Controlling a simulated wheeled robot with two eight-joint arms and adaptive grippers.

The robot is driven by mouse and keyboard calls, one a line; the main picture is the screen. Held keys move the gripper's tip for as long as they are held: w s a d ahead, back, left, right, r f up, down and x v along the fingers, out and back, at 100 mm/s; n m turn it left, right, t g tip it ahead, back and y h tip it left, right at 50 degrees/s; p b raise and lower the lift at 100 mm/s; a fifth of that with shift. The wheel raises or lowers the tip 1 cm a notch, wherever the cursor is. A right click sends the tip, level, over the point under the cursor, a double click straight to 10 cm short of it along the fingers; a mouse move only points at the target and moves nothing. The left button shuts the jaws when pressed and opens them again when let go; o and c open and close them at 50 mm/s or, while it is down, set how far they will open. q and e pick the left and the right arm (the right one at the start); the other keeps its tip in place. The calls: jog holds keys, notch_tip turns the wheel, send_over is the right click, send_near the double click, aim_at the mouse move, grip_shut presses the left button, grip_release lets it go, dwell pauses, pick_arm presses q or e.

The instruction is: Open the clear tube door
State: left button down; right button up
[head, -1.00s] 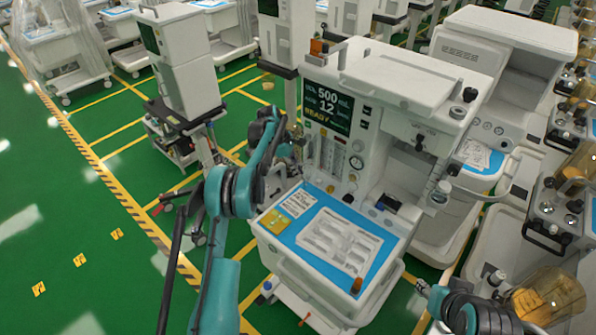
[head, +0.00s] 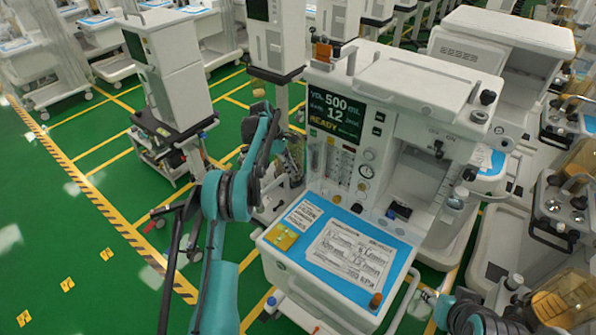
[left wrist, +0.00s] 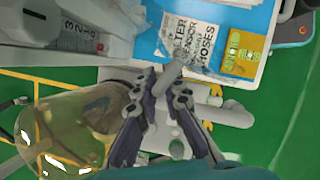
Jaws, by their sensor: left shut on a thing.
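A clear, amber-tinted tube (left wrist: 65,130) lies at lower left in the left wrist view, beside my left gripper (left wrist: 168,88). The gripper's two dark fingers are closed around a pale grey, bar-like part (left wrist: 171,73). I cannot tell whether this part belongs to the tube door. In the head view my left gripper (head: 291,160) is at the left side of the near anaesthesia cart (head: 292,267), small and partly hidden by my teal forearm. The door's edge and hinge are not clear. My right gripper (head: 427,296) shows at the lower right; its fingers are too small to read.
The cart has a blue work surface (head: 408,252) with printed sheets and a yellow label (head: 284,237), below a lit screen (head: 335,115). Another cart with an amber canister (head: 562,302) stands close at right. Green floor is free at left.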

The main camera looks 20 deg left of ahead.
pick_arm(q)
jog(key=shift+w+a, duration=0.45)
jog(key=shift+a, duration=0.05)
jog(key=shift+w, duration=0.1)
jog(key=c, duration=1.6)
grip_release()
jog(key=shift+c, duration=0.2)
jog(key=v, duration=0.7)
jog(key=shift+r, duration=0.2)
jog(key=shift+a, duration=0.1)
